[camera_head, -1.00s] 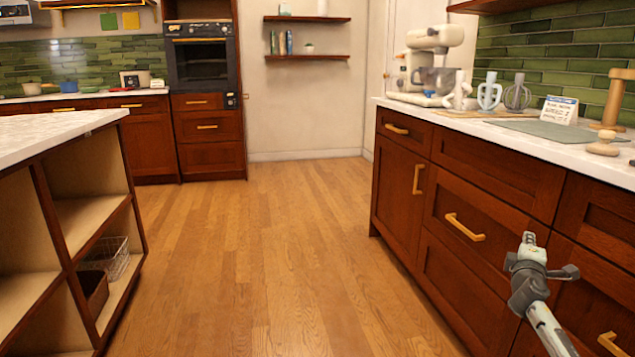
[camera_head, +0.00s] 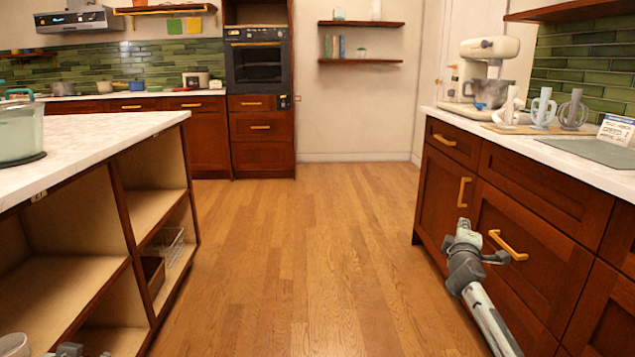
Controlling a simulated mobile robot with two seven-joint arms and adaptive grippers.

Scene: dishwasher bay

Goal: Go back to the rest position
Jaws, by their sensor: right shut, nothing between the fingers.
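My right gripper (camera_head: 463,235) shows at the lower right, with its arm coming in from the bottom edge. Its fingers are shut with nothing between them, and it points forward. In the picture it lies in front of the wooden drawer fronts, just left of a brass drawer handle (camera_head: 508,245); I cannot tell the exact gap to them. Small grey and white parts at the bottom left corner seem to be my left arm; the left gripper's fingers do not show.
The wooden floor (camera_head: 310,250) is clear between the island (camera_head: 75,160) on the left and the counter (camera_head: 570,152) on the right. A glass pot (camera_head: 20,130) stands on the island. A stand mixer (camera_head: 485,75) stands on the counter. An oven (camera_head: 258,62) is at the back.

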